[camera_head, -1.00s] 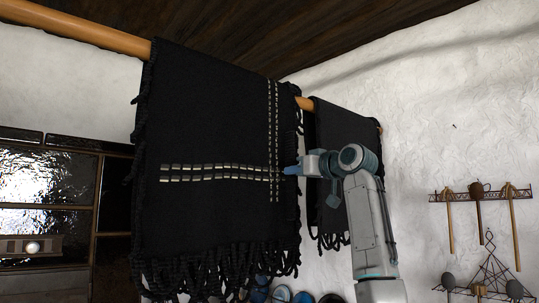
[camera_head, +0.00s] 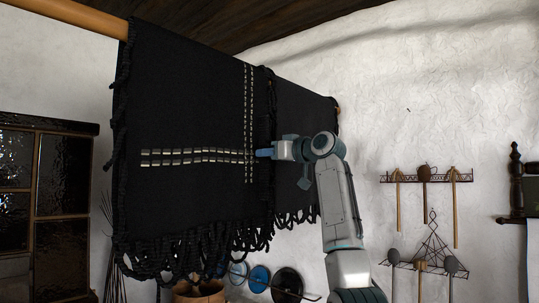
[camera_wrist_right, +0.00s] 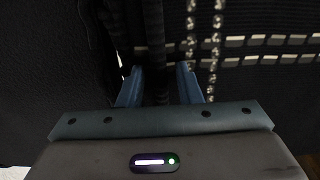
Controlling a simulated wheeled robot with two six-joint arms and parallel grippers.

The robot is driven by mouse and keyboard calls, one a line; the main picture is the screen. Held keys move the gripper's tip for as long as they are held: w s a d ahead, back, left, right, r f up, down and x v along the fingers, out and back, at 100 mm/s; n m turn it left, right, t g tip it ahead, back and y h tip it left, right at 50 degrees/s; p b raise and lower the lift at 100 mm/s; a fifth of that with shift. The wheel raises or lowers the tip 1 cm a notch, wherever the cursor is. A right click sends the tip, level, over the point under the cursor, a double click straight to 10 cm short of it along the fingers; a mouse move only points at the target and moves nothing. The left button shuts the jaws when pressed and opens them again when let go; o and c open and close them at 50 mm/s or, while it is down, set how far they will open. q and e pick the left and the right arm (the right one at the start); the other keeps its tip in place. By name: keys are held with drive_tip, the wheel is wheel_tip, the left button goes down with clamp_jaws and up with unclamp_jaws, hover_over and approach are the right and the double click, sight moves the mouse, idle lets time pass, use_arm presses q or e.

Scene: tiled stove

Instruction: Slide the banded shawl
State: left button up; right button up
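The banded shawl (camera_head: 185,95) is black and fringed, with pale dashed bands running across and down it. It hangs over a wooden pole (camera_head: 85,17) at left and middle of the head view. My right gripper (camera_head: 263,153) is at its right edge, just right of where the bands cross. In the right wrist view, the gripper's blue fingers (camera_wrist_right: 160,88) stand apart with dark cloth of the shawl (camera_wrist_right: 250,85) between them; the exact contact is too dark to see. My left gripper is not in view.
A second black fringed cloth (camera_head: 308,125) hangs farther along the pole, right beside the shawl. Tools hang from a wall rack (camera_head: 427,178) at right. A dark glazed cabinet (camera_head: 35,240) stands at left. Round pans (camera_head: 285,281) and a basket (camera_head: 200,291) are below.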

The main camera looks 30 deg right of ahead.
drive_tip(key=b+v, duration=0.5)
drive_tip(key=v, duration=0.5)
drive_tip(key=shift+s, duration=0.35)
